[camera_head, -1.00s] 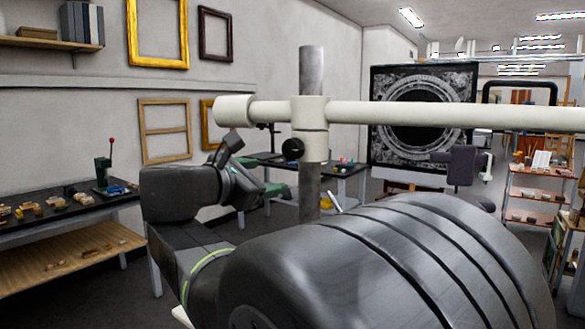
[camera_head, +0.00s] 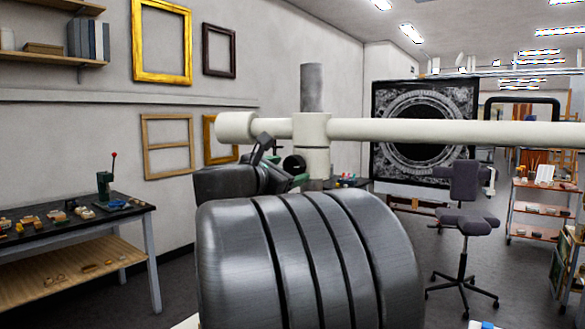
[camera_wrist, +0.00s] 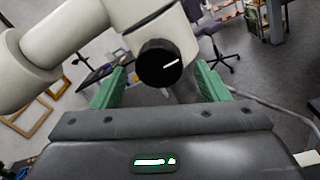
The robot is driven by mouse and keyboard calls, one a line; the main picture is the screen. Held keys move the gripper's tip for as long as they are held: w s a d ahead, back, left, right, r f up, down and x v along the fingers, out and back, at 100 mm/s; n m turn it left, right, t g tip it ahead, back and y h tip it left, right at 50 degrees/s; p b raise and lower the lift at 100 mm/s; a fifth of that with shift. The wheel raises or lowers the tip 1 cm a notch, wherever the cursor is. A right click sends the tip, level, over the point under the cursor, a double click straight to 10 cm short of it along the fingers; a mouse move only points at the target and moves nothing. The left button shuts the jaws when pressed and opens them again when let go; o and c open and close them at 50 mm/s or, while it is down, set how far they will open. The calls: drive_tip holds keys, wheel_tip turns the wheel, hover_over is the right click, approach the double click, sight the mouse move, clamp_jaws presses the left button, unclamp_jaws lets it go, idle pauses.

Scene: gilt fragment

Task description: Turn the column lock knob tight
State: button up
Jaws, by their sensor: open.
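The column lock knob (camera_wrist: 160,64) is a round black knob with a white line on its face, on a cream collar (camera_head: 312,145) around a grey metal column (camera_head: 313,88). It also shows in the head view (camera_head: 294,164), on the collar's left side. My gripper (camera_wrist: 160,88) has green fingers, spread apart, one on each side of the knob in the wrist view. The fingers look short of the knob; I cannot tell the exact gap. In the head view my gripper (camera_head: 299,180) is just below the knob, partly hidden by my arm.
A cream horizontal bar (camera_head: 450,133) crosses at the collar's height. A dark workbench (camera_head: 140,208) with small items stands at left. A swivel chair (camera_head: 464,215) and a shelf cart (camera_head: 540,205) stand at right. Open floor lies between.

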drive_tip(key=shift+x, duration=1.3)
drive_tip(key=c, duration=1)
